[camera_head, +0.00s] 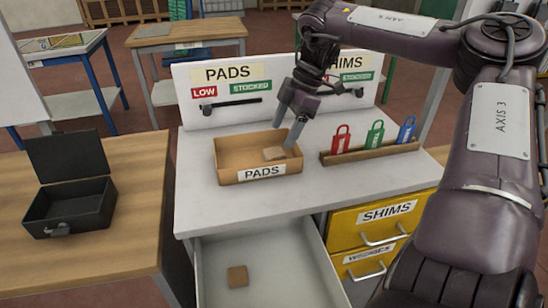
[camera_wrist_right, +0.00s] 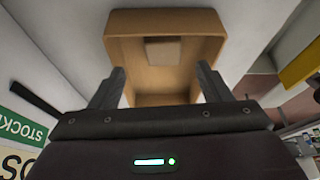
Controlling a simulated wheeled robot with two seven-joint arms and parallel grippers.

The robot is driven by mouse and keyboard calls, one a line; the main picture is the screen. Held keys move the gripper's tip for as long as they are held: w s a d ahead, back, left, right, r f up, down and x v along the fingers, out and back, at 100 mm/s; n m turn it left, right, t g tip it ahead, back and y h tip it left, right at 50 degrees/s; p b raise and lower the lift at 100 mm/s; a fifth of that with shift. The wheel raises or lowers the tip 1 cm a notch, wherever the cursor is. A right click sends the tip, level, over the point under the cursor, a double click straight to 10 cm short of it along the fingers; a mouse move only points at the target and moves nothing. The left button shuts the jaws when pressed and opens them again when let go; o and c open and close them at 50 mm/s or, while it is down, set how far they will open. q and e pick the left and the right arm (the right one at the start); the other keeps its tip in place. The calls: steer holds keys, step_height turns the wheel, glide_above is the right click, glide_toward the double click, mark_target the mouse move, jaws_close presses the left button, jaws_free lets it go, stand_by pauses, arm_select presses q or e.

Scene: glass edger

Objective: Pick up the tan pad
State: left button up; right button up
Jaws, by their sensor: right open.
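A tan pad (camera_head: 274,153) lies in the right part of the tan PADS bin (camera_head: 230,175) on the white worktop. In the right wrist view the pad (camera_wrist_right: 163,51) lies at the far part of the bin (camera_wrist_right: 218,40). My left gripper is out of view.
A rack (camera_head: 375,151) with red, green and blue tags stands right of the bin. A PADS and SHIMS board (camera_head: 220,115) stands behind. The open drawer (camera_head: 290,270) juts out in front. A black open case (camera_head: 70,205) sits on the wooden table at left.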

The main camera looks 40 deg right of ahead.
mark_target(275, 152)
steer(key=x, duration=0.3)
steer(key=p+x, duration=0.1)
steer(key=x, duration=0.1)
steer(key=shift+s+a+f, duration=0.2)
steer(key=shift+a+f, duration=0.1)
steer(key=shift+a, duration=0.05)
steer(key=c, duration=1.1)
